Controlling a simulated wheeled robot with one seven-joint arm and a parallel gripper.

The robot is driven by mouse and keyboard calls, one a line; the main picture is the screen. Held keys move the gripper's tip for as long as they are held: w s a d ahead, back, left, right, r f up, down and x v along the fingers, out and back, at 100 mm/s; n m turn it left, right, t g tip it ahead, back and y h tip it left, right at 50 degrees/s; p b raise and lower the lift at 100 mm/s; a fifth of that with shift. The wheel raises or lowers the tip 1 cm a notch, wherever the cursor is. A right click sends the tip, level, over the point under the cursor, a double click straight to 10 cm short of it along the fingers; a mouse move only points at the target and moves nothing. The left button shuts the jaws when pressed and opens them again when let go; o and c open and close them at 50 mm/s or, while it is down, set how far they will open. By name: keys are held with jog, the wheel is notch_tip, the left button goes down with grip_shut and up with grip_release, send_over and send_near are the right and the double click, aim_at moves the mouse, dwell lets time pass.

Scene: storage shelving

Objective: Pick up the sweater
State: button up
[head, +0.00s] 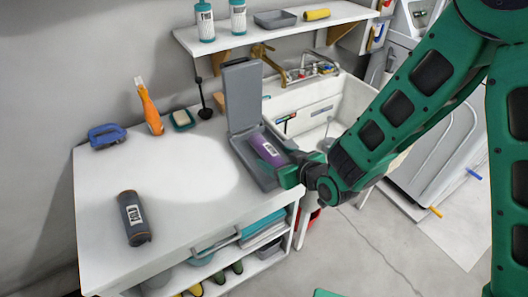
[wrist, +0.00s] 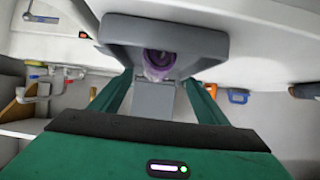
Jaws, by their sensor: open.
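No garment that I can clearly recognise as a sweater shows in either view. A purple rolled or cylindrical item with a white label (head: 268,150) lies in an open grey box (head: 243,97) on the white counter. The purple item also shows end-on in the wrist view (wrist: 158,59), inside the grey box (wrist: 205,42). My gripper (head: 288,176) is at the front right end of the box. In the wrist view my gripper (wrist: 158,84) is open, with its fingers apart and nothing held between them. Whether the fingers touch the box cannot be told.
The white counter (head: 95,235) holds a dark labelled cylinder (head: 133,217), an orange spray bottle (head: 149,106), a blue brush (head: 107,136) and a soap dish (head: 182,119). A sink (head: 345,97) stands behind my arm. A wall shelf (head: 270,34) hangs above. The counter's middle is clear.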

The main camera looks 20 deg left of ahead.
aim_at(266, 151)
jog(key=shift+w+x, duration=0.15)
jog(key=shift+x, duration=1.85)
jog(key=shift+w+x, duration=0.2)
jog(key=shift+x, duration=1.8)
jog(key=shift+d+r, duration=0.15)
jog(key=shift+d, duration=0.05)
jog(key=c, duration=1.5)
jog(key=shift+r, duration=0.15)
